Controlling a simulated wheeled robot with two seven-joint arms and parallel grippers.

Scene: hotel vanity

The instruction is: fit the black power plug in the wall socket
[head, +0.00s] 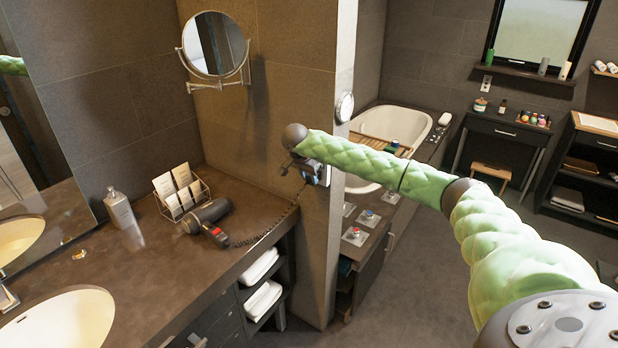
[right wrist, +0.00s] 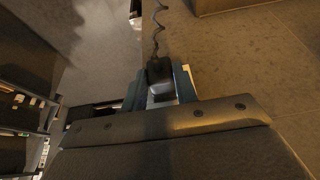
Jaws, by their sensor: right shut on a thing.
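My right gripper (head: 308,172) is in front of the brown tiled wall end, just right of the vanity counter. In the right wrist view its two blue fingers (right wrist: 160,82) are shut on the black power plug (right wrist: 158,68), one finger on each side. A coiled black cord (right wrist: 157,28) runs up from the plug. In the head view the cord (head: 262,236) hangs from near the gripper down to the counter by the hair dryer. The plug is mostly hidden there. I cannot make out the wall socket near the gripper. My left gripper is out of view.
The hair dryer (head: 207,215) lies on the counter (head: 150,265) beside a card rack (head: 182,193) and a bottle (head: 120,208). A round mirror (head: 213,45) juts from the wall above. Towels (head: 263,300) fill the shelf below. A bathtub (head: 400,125) stands behind my arm.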

